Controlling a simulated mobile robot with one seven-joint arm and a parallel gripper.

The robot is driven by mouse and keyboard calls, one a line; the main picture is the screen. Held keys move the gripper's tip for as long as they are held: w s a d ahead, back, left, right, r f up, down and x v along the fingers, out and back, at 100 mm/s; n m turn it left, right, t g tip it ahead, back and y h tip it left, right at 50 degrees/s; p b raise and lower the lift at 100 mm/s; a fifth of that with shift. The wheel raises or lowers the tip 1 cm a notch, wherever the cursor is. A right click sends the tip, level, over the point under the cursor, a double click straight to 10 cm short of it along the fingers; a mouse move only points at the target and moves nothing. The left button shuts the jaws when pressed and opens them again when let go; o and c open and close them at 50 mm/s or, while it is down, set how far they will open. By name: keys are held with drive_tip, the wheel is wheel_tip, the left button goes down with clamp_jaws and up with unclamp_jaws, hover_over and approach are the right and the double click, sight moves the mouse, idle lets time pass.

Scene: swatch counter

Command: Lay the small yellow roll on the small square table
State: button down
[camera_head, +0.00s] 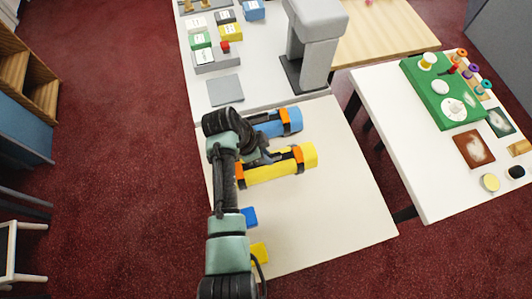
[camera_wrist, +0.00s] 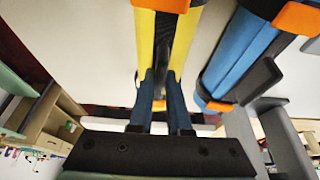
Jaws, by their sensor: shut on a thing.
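The yellow roll (camera_head: 280,169) has orange bands and is over the pale table (camera_head: 340,215) in the head view. It also shows in the wrist view (camera_wrist: 145,35), with a dark handle-like strip along it. My gripper (camera_wrist: 160,78) is shut on the yellow roll, seemingly at that strip. In the head view the grip is partly hidden by my arm. I cannot tell whether the roll touches the table. A blue roll (camera_head: 284,121) with orange bands lies beside it, and it also shows in the wrist view (camera_wrist: 238,50). I cannot tell which table is the small square one.
Small blue (camera_head: 249,216) and yellow blocks (camera_head: 259,253) are by my arm. A grey counter with a machine (camera_head: 312,40) stands behind. A wooden table (camera_head: 385,30) is at the back. A white table (camera_head: 400,150) with a green board (camera_head: 445,95) is right. The pale table's right side is clear.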

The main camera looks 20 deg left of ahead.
drive_tip(key=c, duration=0.9)
unclamp_jaws()
drive_tip(key=shift+o, duration=0.2)
drive_tip(key=v, duration=1.2)
drive_tip(key=shift+b, duration=0.4)
drive_tip(key=shift+a, duration=0.1)
